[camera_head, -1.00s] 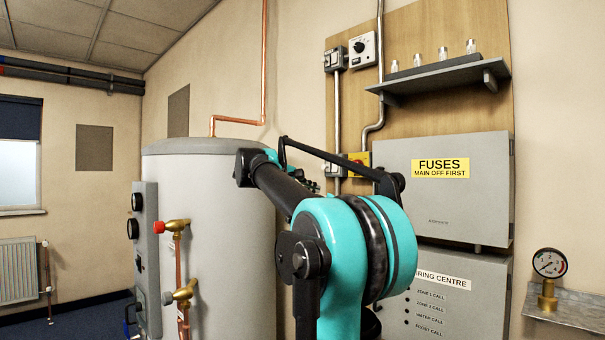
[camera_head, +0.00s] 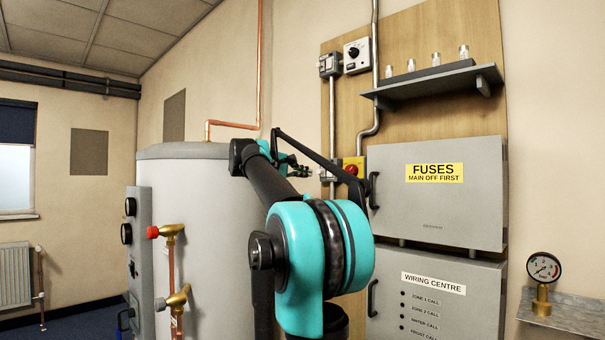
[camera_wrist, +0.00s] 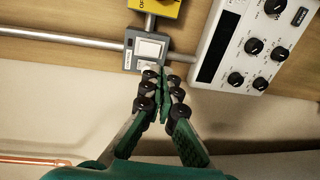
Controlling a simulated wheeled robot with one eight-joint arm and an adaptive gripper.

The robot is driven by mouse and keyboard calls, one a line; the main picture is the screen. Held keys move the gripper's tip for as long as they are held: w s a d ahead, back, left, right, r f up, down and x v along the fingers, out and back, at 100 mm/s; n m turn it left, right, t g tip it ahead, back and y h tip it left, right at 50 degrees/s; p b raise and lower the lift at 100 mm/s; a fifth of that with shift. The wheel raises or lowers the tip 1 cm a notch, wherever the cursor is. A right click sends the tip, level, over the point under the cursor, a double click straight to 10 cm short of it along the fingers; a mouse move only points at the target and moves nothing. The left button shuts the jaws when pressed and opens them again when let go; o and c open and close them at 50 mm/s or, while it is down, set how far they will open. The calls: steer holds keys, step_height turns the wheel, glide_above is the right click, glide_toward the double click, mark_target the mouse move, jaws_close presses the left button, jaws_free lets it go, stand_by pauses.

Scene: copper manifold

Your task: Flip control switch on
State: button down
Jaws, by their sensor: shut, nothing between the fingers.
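A grey switch box with a white rocker (camera_wrist: 150,49) is at the upper middle of the wrist view, beside a small white label. In the head view, a grey box (camera_head: 328,173) beside the red knob on yellow appears to be the same one. My gripper (camera_wrist: 163,78) is shut and empty. Its fingertips are at the lower edge of the switch box in the wrist view; I cannot tell whether they touch it. In the head view my gripper (camera_head: 302,170) is small and partly hidden behind my arm. The rocker's position is too small to read.
A yellow isolator (camera_wrist: 158,6) adjoins the switch box. A white panel with black knobs (camera_wrist: 252,45) is to its right. A metal conduit (camera_wrist: 60,36) runs in from the left. The fuse box (camera_head: 436,205), shelf (camera_head: 430,82) and grey cylinder (camera_head: 190,240) surround my arm.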

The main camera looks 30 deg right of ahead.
mark_target(330, 177)
steer(key=x, duration=1)
